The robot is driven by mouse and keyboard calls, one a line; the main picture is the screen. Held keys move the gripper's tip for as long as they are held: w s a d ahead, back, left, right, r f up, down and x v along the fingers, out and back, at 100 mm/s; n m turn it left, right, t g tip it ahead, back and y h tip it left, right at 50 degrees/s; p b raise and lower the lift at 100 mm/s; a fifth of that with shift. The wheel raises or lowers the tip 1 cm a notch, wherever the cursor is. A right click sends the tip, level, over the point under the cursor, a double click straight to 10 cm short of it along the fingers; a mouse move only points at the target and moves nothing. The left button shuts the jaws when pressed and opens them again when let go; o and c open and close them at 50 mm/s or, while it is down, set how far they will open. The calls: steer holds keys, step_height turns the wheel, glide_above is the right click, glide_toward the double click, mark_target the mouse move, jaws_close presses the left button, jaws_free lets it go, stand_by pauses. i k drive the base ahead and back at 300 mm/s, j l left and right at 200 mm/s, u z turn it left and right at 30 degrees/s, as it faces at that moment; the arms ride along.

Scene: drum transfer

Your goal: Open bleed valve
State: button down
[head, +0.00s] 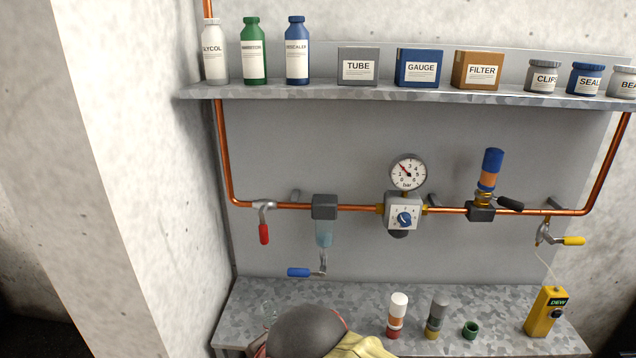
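No part is labelled as the bleed valve, so I cannot tell which one it is. A copper pipe (350,208) carries several valves. A red lever (264,234) hangs straight down at the left. A blue lever (298,272) lies level, pointing left, below the clear bowl (324,234) of a grey filter block (324,206). A black lever (510,203) points right beside a blue and orange cartridge (489,170). A yellow lever (573,241) points right, under the pipe at the right. The gauge needle (405,170) points up and left. My gripper is not in view.
A shelf (300,93) with bottles, boxes and jars runs above the pipe. On the lower bench (370,295) are small cartridges (397,315), a green cup (470,330) and a yellow DEW meter (546,312). A dark rounded shape (305,332) covers its front. A concrete wall (110,150) stands left.

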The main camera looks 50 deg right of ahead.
mark_target(566, 240)
steer(key=z, duration=3.1)
steer(key=i+j+z, duration=0.15)
steer(key=z, duration=0.3)
steer(key=j+z, duration=0.5)
steer(key=i+j+z, duration=0.1)
steer(key=j+z, duration=0.2)
steer(key=z, duration=0.15)
